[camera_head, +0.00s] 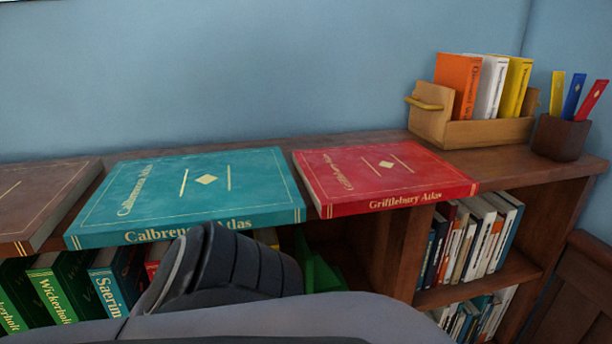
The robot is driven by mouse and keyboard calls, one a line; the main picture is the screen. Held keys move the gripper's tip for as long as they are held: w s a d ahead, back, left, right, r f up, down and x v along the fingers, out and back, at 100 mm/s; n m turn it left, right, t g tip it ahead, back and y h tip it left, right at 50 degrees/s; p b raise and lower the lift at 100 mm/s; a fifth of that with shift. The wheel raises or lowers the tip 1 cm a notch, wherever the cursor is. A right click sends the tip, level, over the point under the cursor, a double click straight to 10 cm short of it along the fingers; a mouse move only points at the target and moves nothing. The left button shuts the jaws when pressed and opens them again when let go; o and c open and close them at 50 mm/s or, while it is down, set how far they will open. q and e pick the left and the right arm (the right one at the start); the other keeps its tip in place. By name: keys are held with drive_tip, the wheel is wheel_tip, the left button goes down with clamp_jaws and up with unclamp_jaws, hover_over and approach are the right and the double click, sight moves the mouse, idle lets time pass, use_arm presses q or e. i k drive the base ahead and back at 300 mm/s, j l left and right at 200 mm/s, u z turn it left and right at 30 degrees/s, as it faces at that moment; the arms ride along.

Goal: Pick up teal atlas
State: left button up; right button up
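The teal atlas (190,190), titled "Calbrence Atlas", lies flat on top of the wood bookcase (375,139), between a brown book and a red atlas. Its spine faces me and appears to reach out to or past the bookcase's front edge. A dark ribbed part of my arm is in front of and below it, covering part of the spine's lettering. No gripper fingers show in this view, so I cannot see either gripper.
A brown book (45,195) lies left of the teal atlas, the red Griftlebury Atlas (385,172) close on its right. A wooden book holder (490,132) and dark pen cup (560,137) stand at the right. Upright books (470,235) fill shelves below. A blue wall is behind.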

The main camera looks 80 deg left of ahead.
sight(157, 199)
drive_tip(key=u, duration=3.05)
